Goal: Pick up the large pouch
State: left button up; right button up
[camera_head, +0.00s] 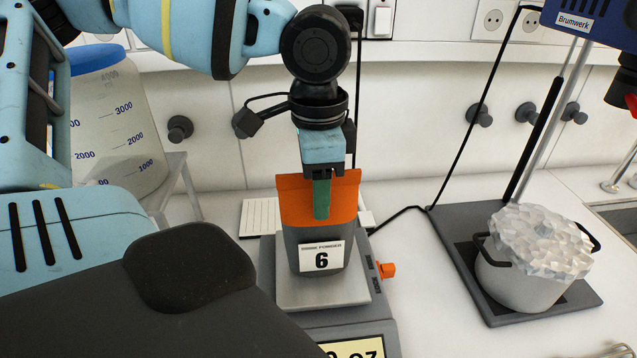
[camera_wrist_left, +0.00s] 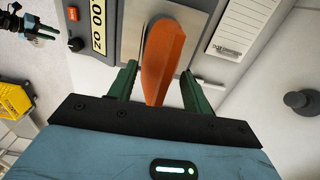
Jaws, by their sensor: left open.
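The large pouch (camera_head: 312,240) is dark grey with an orange top and a label reading "DRINK POWDER 6". It stands upright on the metal plate of a scale (camera_head: 330,290). My left gripper (camera_head: 321,205) points down at the pouch's orange top. In the left wrist view the pouch's orange top (camera_wrist_left: 163,65) rises between the two green fingers of my left gripper (camera_wrist_left: 155,85). The fingers are apart, with a gap visible beside the pouch, so the gripper is open. A small dark shape at the upper left of the wrist view looks like my right gripper (camera_wrist_left: 38,30); its jaws are too small to read.
A large blue-lidded container (camera_head: 118,125) stands at the left. A pot with a crumpled covering (camera_head: 530,260) sits on a dark stand base (camera_head: 455,235) at the right. A cable runs between scale and stand. A yellow crate (camera_wrist_left: 14,100) shows in the wrist view.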

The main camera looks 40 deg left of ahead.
pick_arm(q)
jog(key=shift+f, duration=0.25)
dwell(0.4)
grip_shut()
dwell(1.4)
